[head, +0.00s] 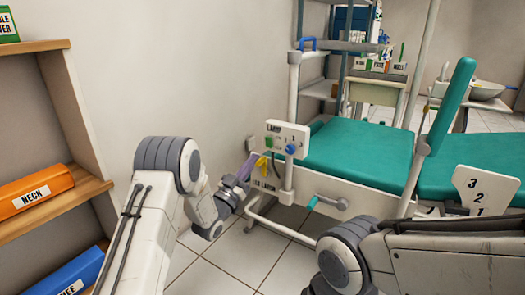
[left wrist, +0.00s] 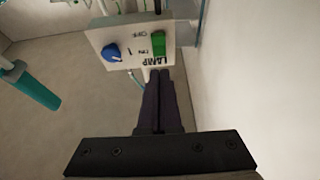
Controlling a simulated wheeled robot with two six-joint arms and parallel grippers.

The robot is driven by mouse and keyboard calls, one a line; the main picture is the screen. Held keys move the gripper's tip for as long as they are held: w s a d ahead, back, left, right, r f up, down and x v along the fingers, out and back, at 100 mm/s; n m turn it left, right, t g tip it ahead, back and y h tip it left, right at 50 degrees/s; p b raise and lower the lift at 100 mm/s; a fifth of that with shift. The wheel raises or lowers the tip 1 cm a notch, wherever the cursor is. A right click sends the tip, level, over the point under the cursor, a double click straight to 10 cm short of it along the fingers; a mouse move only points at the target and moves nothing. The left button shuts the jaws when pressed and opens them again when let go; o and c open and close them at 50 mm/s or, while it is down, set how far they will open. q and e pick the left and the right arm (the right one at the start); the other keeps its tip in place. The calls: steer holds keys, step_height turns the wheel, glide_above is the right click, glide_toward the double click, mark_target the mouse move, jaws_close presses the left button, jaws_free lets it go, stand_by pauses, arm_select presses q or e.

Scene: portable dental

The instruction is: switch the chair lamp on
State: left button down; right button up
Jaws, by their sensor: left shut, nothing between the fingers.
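The lamp panel (head: 301,133) is a white box on a post at the head of the green chair (head: 360,150). It also shows in the left wrist view (left wrist: 126,33), with the words LAMP, ON and OFF. A green switch (left wrist: 158,43) and a blue knob (left wrist: 112,53) sit on it; the switch's setting cannot be told. My left gripper (head: 246,163) is shut and empty, just left of and below the panel. In the left wrist view its fingertips (left wrist: 158,73) point at the panel's edge near the green switch; whether they touch cannot be told. My right gripper is out of view.
A shelf (head: 70,203) with an orange NECK box (head: 36,191) and a blue box (head: 75,272) stands at the left. A wall runs close beside my left arm. A yellow hook-like piece (head: 262,162) hangs below the panel. Bare tiled floor (head: 235,258) lies before the chair.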

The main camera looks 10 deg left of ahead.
mark_target(267, 139)
arm_select(q)
steer(key=b+x, duration=0.2)
steer(key=x, duration=0.3)
steer(key=shift+w+d+r, duration=0.1)
steer(key=shift+w+d, duration=0.1)
steer(key=shift+w, duration=0.15)
steer(key=shift+w+d+r, duration=0.15)
steer(key=shift+w+r, duration=0.15)
steer(key=shift+w, duration=0.1)
